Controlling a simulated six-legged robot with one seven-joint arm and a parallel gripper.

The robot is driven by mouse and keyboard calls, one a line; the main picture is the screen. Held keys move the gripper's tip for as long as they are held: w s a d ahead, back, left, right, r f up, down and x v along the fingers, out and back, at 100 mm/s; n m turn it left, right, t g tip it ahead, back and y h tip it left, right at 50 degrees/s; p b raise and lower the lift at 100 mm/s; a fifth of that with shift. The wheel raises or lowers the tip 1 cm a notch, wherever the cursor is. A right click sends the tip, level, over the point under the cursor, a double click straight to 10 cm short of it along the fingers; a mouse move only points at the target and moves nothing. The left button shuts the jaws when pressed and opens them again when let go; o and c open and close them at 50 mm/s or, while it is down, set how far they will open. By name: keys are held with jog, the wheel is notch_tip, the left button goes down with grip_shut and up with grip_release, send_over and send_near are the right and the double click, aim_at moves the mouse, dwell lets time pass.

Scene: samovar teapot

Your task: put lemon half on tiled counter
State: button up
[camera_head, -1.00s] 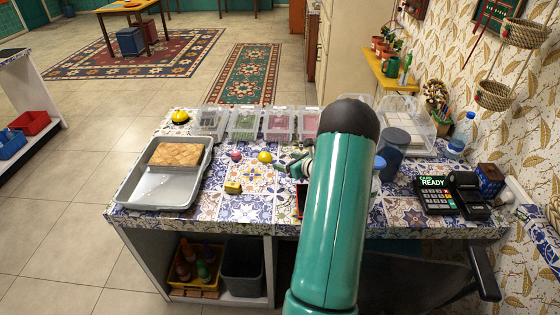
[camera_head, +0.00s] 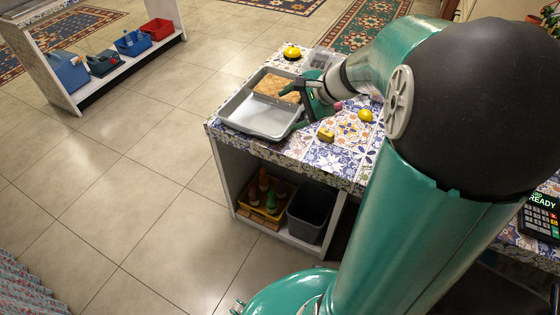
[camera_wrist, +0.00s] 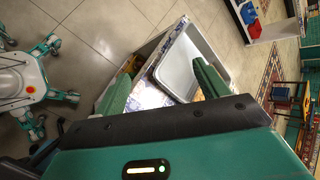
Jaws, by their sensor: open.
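The tiled counter (camera_head: 327,157) has a blue, white and yellow patterned top. A round yellow piece (camera_head: 365,115) on it may be the lemon half, but I cannot tell whether it is cut. A smaller yellow block (camera_head: 326,134) lies nearer the front edge. My gripper (camera_head: 296,108) is open over the right side of a grey tray (camera_head: 262,117), left of both yellow pieces. Nothing shows between the fingers. In the wrist view, the open fingers (camera_wrist: 162,70) straddle part of the tray (camera_wrist: 180,66) and counter. No lemon half is clear there.
A flat brown woven or baked slab (camera_head: 277,87) lies in the tray's far part. A yellow dome (camera_head: 292,53) and a pink round item (camera_head: 337,106) are on the counter. Below are a yellow crate of bottles (camera_head: 262,196) and a grey bin (camera_head: 311,212).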

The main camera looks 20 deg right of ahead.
jog(key=s+a+r+n+h, duration=0.2)
jog(key=s+a+r+n, duration=0.1)
jog(key=s+a+n, duration=0.3)
jog(key=s+a+r+n+g+h, duration=0.1)
jog(key=s+a+r+n+h, duration=0.2)
jog(key=s+a+n, duration=0.3)
jog(key=shift+s+a+n, duration=0.2)
jog(key=shift+s+n, duration=2)
jog(key=shift+s, duration=1.5)
